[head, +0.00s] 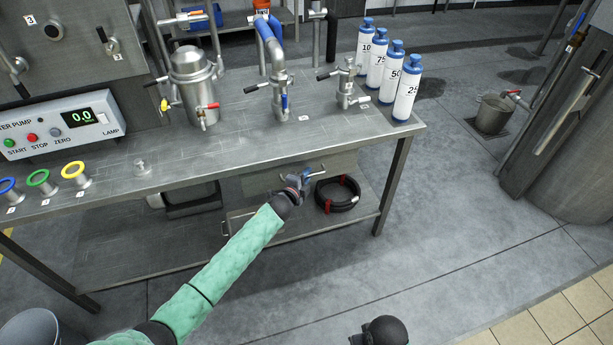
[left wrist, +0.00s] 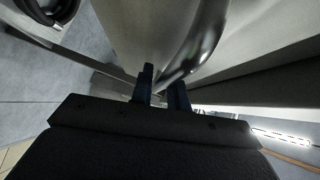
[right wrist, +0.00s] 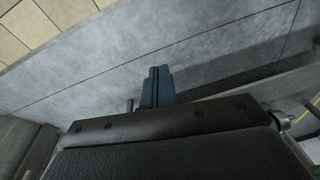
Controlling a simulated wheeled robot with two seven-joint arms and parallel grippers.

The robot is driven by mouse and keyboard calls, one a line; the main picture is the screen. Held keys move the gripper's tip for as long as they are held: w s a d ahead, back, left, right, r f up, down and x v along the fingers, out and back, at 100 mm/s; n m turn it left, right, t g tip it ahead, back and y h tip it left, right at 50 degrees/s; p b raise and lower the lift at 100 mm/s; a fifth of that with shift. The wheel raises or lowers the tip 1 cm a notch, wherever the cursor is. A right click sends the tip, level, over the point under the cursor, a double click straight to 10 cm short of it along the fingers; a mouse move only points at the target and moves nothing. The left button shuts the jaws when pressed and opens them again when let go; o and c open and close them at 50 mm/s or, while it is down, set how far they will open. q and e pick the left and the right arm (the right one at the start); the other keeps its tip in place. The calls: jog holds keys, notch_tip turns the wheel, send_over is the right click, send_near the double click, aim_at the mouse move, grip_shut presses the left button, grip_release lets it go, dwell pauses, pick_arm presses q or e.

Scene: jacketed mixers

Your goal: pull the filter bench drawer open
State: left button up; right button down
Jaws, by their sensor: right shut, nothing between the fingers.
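The filter bench drawer (head: 262,181) hangs under the right part of the bench top (head: 250,150). Its front looks about in line with the bench edge. Its curved metal handle (head: 318,174) also shows large in the left wrist view (left wrist: 200,42). My left gripper (head: 304,178) is at the handle; in the left wrist view its two blue fingers (left wrist: 162,92) stand a narrow gap apart, with the handle's lower end between or just behind them. Whether they press on it cannot be seen. My right gripper (right wrist: 156,85) is shut and empty, over bare floor.
A black hose coil (head: 338,194) lies on the lower shelf beside my left gripper. Several blue-capped bottles (head: 405,95), metal vessels (head: 195,85) and a pump panel (head: 60,123) are on the bench. A bucket (head: 493,113) stands right.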

pick_arm(q)
grip_shut()
jog(key=shift+s, duration=0.1)
